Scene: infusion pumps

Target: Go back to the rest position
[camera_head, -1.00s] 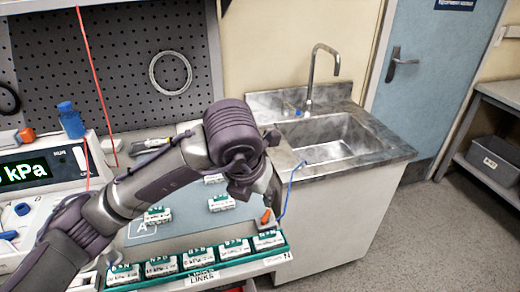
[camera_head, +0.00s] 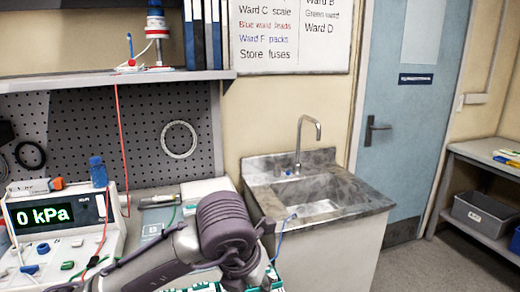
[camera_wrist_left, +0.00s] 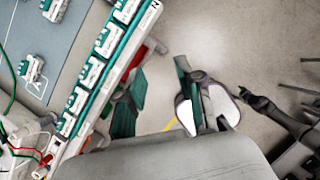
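My left arm comes in from the lower left in the head view. Its wrist bends down at the bottom middle, and my left gripper is largely hidden behind the wrist or cut off by the lower edge. My right gripper is not identifiable in either view.
The sink (camera_head: 318,200) stands right of the arm. A pressure display (camera_head: 50,214) reads 0 kPa at left. A blue wire (camera_head: 281,238) hangs near the wrist.

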